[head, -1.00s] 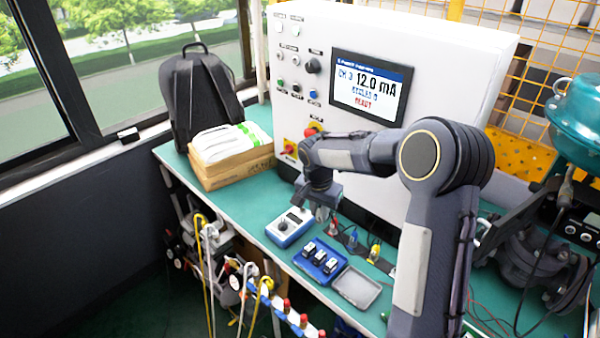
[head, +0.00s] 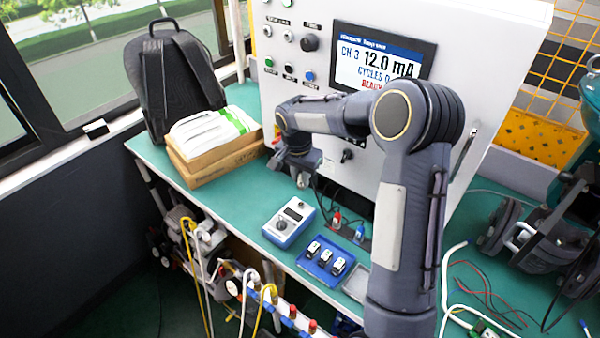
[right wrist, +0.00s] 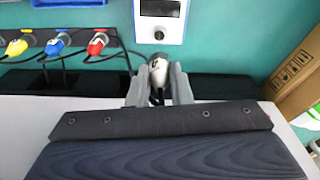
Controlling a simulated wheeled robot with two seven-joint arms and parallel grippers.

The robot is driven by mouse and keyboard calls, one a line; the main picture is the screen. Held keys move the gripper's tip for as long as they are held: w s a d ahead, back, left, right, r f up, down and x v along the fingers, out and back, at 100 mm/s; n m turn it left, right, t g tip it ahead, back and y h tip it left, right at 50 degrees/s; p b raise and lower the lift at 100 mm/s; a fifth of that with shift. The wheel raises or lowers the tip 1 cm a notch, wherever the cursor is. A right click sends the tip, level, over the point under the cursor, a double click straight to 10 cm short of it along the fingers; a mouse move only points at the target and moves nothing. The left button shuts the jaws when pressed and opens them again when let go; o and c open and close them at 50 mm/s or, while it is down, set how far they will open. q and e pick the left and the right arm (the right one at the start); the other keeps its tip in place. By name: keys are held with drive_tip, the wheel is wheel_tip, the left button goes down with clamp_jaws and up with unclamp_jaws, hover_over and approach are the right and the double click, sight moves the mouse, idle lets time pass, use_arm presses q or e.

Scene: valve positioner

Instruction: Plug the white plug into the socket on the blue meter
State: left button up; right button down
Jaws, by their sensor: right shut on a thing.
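The blue meter (head: 289,222) with a white face and a dark knob lies on the green bench in the head view. In the right wrist view the meter (right wrist: 160,20) is at the top, with a dark round socket (right wrist: 158,35) on its near end. My right gripper (right wrist: 160,80) is shut on the white plug (right wrist: 159,68), whose dark tip points toward the meter with a gap between them. In the head view my right gripper (head: 301,178) is above the bench, behind the meter; the plug is hard to make out there. My left gripper is not in view.
A blue tray (head: 326,262) with several small dark-and-white modules lies beside the meter. Red, blue and yellow plugs on cables (right wrist: 97,43) rest in a row nearby. A cardboard box (head: 215,165) stands to the left, and the white control cabinet (head: 400,25) rises behind.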

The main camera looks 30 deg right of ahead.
sight(300, 188)
drive_tip(key=shift+f+b, duration=1.9)
drive_tip(key=shift+f, duration=1.05)
drive_tip(key=shift+f+b, duration=0.25)
drive_tip(key=shift+b, duration=0.25)
drive_tip(key=shift+s+f+b, duration=0.1)
drive_tip(key=shift+f+b, duration=0.3)
drive_tip(key=shift+f, duration=0.05)
idle(0.4)
drive_tip(key=c, duration=0.9)
unclamp_jaws()
drive_tip(key=shift+r, duration=0.2)
